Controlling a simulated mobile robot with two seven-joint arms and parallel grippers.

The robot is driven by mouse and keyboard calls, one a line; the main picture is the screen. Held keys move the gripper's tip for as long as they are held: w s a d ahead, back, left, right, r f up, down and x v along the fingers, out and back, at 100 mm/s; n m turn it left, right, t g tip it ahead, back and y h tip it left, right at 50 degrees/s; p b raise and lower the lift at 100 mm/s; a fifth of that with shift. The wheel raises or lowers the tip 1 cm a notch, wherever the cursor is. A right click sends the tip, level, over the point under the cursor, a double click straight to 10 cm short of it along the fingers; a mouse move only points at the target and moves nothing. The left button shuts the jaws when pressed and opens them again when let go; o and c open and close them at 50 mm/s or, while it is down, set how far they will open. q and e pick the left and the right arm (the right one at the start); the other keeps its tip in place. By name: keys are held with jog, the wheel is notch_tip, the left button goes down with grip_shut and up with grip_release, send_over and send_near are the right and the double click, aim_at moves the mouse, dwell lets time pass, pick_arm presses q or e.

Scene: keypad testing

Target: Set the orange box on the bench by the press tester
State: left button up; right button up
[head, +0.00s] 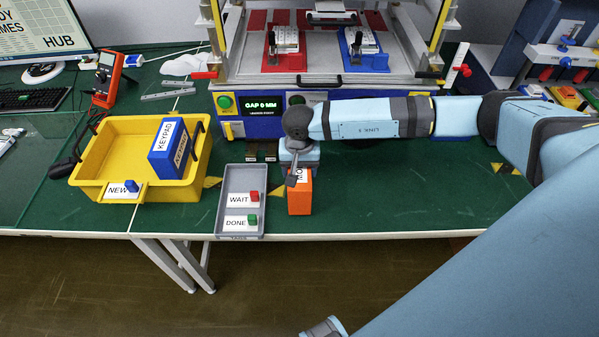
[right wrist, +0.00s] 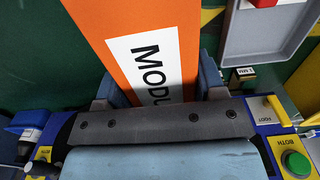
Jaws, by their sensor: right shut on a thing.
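The orange box (head: 299,203) is upright at the front of the green bench (head: 400,205), just right of the grey tray. My right gripper (head: 299,172) is above it and shut on its upper part. In the right wrist view the orange box (right wrist: 100,20) with its white label sits between the fingers of my right gripper (right wrist: 160,92). I cannot tell whether its bottom touches the bench. The press tester (head: 330,85) stands behind, its display reading "GAP 0 MM".
The grey tray (head: 242,208) with "WAIT" and "DONE" labels is close on the left. A yellow bin (head: 90,165) holding a blue keypad box (head: 168,148) is farther left. The bench is clear to the right of the orange box, below my right arm.

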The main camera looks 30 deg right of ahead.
notch_tip(320, 180, down, 2)
jog(key=shift+f, duration=0.1)
jog(key=shift+f, duration=0.25)
jog(key=o, duration=1.1)
jog(key=shift+c, duration=0.2)
jog(key=shift+r, duration=0.1)
